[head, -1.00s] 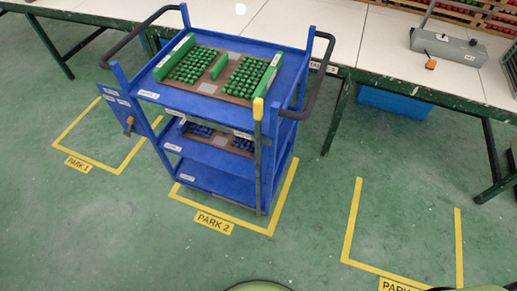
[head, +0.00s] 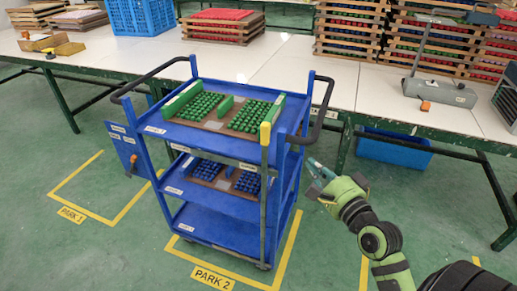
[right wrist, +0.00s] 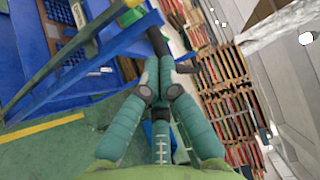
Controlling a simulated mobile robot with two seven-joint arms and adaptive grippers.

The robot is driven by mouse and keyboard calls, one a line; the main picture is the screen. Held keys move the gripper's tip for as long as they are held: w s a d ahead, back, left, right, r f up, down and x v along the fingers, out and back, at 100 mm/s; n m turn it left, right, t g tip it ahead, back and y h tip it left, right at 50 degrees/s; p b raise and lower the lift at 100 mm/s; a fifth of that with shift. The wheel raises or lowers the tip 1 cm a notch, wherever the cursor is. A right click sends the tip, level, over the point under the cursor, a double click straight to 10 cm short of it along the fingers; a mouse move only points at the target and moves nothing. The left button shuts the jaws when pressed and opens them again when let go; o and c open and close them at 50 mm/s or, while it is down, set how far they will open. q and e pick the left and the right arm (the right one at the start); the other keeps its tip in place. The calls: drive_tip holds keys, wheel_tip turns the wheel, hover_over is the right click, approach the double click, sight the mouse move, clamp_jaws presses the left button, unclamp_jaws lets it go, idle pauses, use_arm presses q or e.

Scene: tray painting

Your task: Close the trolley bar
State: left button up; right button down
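The blue trolley (head: 210,228) stands upright at the PARK 2 marking. Its narrow grey trolley bar (head: 264,195) with a yellow top end stands upright along the near right corner, across the front opening's right edge. My right gripper (head: 317,170) is to the right of the trolley, apart from the bar, at about middle-shelf height. In the right wrist view its two teal fingers (right wrist: 159,68) converge with nothing visible between them, so it looks shut and empty. The trolley's blue frame fills the upper left there. My left gripper is not in view.
A black push handle (head: 322,110) sticks out at the trolley's right, above my gripper. A hinged-looking blue side panel (head: 127,146) is at its left. Green parts fill the top shelf. A long white table (head: 340,78) stands behind. The green floor in front is clear.

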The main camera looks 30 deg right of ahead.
drive_tip(key=p, duration=0.2)
approach(285, 139)
drive_tip(key=w, duration=0.1)
drive_tip(key=w+r, duration=0.1)
drive_tip(key=w, duration=0.1)
drive_tip(key=w+r, duration=0.1)
drive_tip(key=w, duration=0.1)
drive_tip(key=shift+w+d+r, duration=0.15)
drive_tip(key=shift+d+r, duration=0.1)
drive_tip(key=shift+w+a+p, duration=0.35)
drive_tip(key=shift+w+a, duration=0.4)
drive_tip(key=shift+w, duration=0.3)
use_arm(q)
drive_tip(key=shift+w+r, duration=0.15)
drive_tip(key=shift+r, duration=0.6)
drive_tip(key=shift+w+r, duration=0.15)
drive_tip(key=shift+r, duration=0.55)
use_arm(e)
drive_tip(key=shift+w+a+f, duration=0.15)
drive_tip(key=shift+w+a, duration=0.4)
